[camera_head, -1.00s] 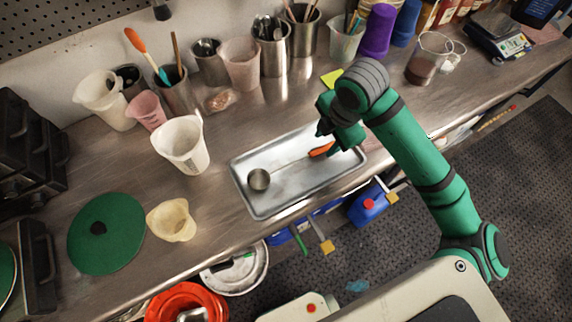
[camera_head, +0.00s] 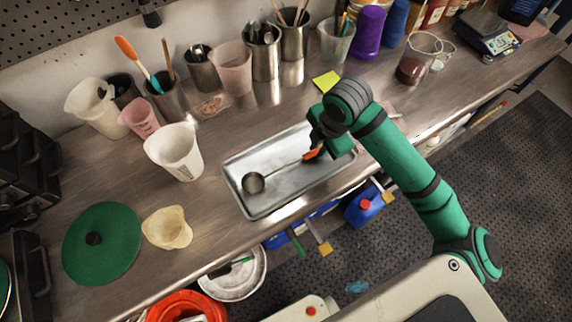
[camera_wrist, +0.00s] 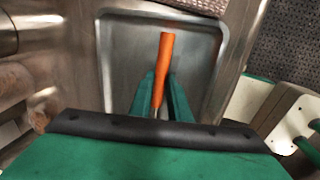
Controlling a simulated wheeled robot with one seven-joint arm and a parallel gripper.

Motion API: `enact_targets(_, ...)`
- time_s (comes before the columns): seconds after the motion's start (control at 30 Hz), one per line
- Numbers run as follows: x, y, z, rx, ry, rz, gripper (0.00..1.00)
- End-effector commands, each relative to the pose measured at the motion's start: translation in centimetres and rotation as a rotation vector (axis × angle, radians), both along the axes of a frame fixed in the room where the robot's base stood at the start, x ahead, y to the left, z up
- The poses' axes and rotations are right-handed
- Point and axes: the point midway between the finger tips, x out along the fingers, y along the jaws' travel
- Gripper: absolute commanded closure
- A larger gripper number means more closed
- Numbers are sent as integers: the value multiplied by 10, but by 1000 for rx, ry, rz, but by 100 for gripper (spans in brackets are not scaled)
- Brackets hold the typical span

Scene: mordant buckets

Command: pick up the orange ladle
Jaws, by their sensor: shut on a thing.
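The orange ladle has a metal bowl (camera_head: 253,183) at the left of the metal tray (camera_head: 240,205) and a thin shaft running right to an orange handle (camera_head: 312,154). My gripper (camera_head: 318,150) is over the right part of the tray, shut on the ladle at its handle. In the wrist view the orange handle (camera_wrist: 165,62) sticks up between the green fingertips (camera_wrist: 160,88). The ladle's bowl is hidden there. I cannot tell whether the ladle touches the tray.
A green disc (camera_head: 102,255) lies farther left. Steel canisters with utensils line the back wall. A yellow note (camera_head: 327,81) lies behind my arm. The tray is near the bench's front edge.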

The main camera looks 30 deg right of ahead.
Motion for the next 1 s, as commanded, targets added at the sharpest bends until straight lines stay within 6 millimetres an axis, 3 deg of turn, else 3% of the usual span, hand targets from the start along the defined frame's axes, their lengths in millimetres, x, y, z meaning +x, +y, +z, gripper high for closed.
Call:
enact_targets(0.27,0,0,15,-1,1,2,100)
enact_targets(0.7,1,0,90,-2,0,2,100)
enact_targets(1.0,0,0,101,-1,0,1,100)
